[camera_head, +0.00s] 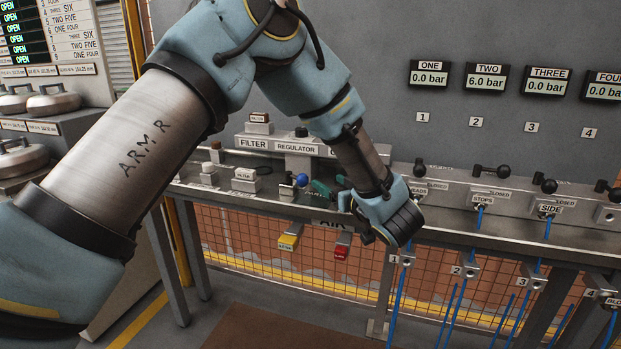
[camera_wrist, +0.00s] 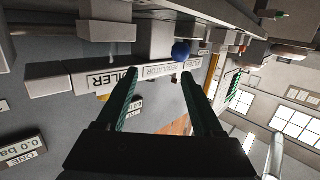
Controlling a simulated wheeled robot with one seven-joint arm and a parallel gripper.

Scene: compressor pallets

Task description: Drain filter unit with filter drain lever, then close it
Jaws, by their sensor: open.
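A filter unit stands on the bench behind a strip marked FILTER (camera_head: 253,143). A blue ball knob (camera_head: 302,180) on a short lever sits at the bench front, right of a small block marked FILTER (camera_head: 245,174). I cannot tell the lever's exact position. My gripper (camera_head: 327,185) is open and empty, its green fingers pointing left at the knob. In the wrist view, the blue knob (camera_wrist: 181,50) shows just beyond the fingertips (camera_wrist: 159,77), nearer the right finger, apart from both as far as I can tell.
A part marked REGULATOR (camera_head: 296,147) stands right of the filter. A yellow handle (camera_head: 288,242) and a red handle (camera_head: 341,252) hang below the bench edge. Black-knobbed valves (camera_head: 490,171) line the bench at right. Gauge TWO (camera_head: 486,83) reads 6.0 bar.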

